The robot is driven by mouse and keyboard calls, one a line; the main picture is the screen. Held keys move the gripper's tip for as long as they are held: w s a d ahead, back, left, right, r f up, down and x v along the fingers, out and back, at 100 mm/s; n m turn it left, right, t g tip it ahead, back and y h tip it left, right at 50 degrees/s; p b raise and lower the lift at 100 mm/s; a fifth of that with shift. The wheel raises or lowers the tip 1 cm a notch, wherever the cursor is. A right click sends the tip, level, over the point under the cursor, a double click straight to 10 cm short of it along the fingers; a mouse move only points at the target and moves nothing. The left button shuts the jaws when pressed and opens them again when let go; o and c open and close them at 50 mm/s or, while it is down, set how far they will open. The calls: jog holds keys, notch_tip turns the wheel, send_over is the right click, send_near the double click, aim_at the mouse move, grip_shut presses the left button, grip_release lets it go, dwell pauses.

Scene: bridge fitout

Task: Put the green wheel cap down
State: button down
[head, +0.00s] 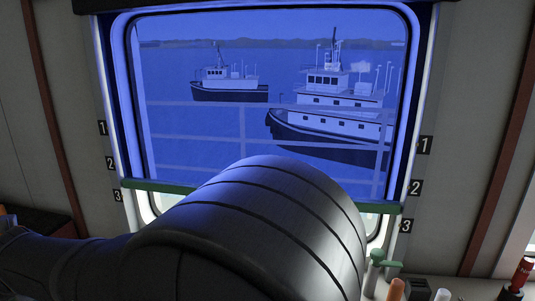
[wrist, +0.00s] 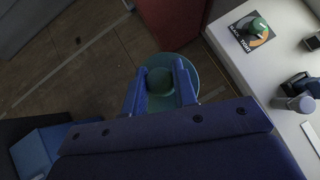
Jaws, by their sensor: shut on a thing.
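My gripper (wrist: 160,88) shows in the wrist view with its two blue fingers shut on the green wheel cap (wrist: 160,62). The cap is a round green disc with a darker rounded knob in its middle. The fingers lie on either side of the knob, and the cap is held over the brown floor, clear of the white counter. Part of the cap's rim is hidden behind the fingers. In the head view, neither the gripper nor the cap shows; my dark arm link fills the lower middle.
A white counter (wrist: 233,58) runs along the right of the wrist view. On it are a black dial plate (wrist: 237,27) with a green knob (wrist: 260,26) and a grey-blue fitting (wrist: 303,103). A blue box (wrist: 38,150) is lower left. A green bar (head: 150,185) crosses the window.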

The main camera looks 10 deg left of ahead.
jog(key=s+f+n+g, duration=0.1)
jog(key=s+f+n, duration=0.15)
jog(key=s, duration=0.45)
jog(key=w+d+f+m+t+h, duration=0.15)
jog(key=w+d+m+h, duration=0.25)
jog(key=w+d+m, duration=0.55)
jog(key=w+d+f+m+t+h, duration=0.1)
jog(key=w+d+m+t+h, duration=0.4)
jog(key=w, duration=0.7)
jog(key=w+d+f+m+h, duration=0.1)
jog(key=w+d+m+h, duration=0.1)
jog(key=w+d+m, duration=0.6)
jog(key=w+d+f+m+g+h, duration=0.2)
jog(key=w+d+f+m+h, duration=0.15)
jog(key=d, duration=0.65)
jog(key=shift+n, duration=0.25)
jog(key=shift+w+a+f, duration=0.1)
jog(key=shift+w+f, duration=0.05)
jog(key=shift+f, duration=1.65)
jog(key=shift+w+a+f, duration=0.1)
jog(key=shift+w+f, duration=0.05)
jog(key=shift+f, duration=1.65)
jog(key=shift+f, duration=0.4)
jog(key=c, duration=1.1)
grip_release()
